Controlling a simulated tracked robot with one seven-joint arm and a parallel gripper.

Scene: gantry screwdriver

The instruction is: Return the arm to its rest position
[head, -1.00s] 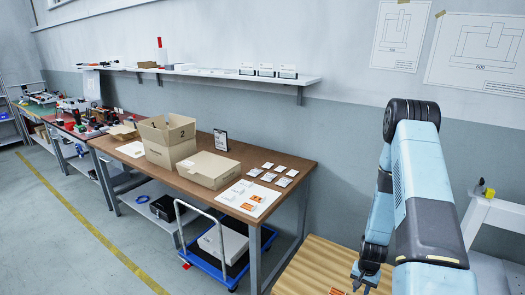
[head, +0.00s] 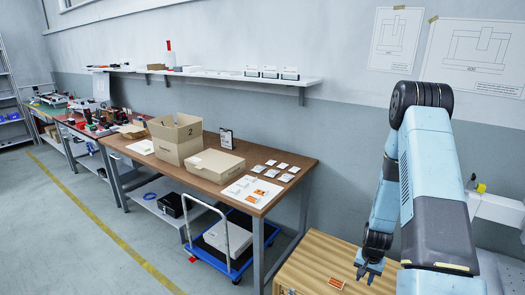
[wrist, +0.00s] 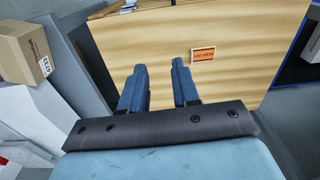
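My blue arm (head: 430,165) is folded at the right of the head view, with its forearm hanging down. My gripper (head: 369,280) points down over a light wooden surface (head: 315,255) and looks empty. In the wrist view, my gripper (wrist: 158,72) shows two blue fingers standing apart with bare wood between them. An orange label (wrist: 203,54) lies on the wood to the right of the fingers. It also shows in the head view (head: 337,283), left of my gripper.
A brown workbench (head: 215,172) on the left carries an open carton (head: 176,140), a flat box (head: 214,163) and small cards. A wall shelf (head: 215,75) runs above. The floor on the left is clear.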

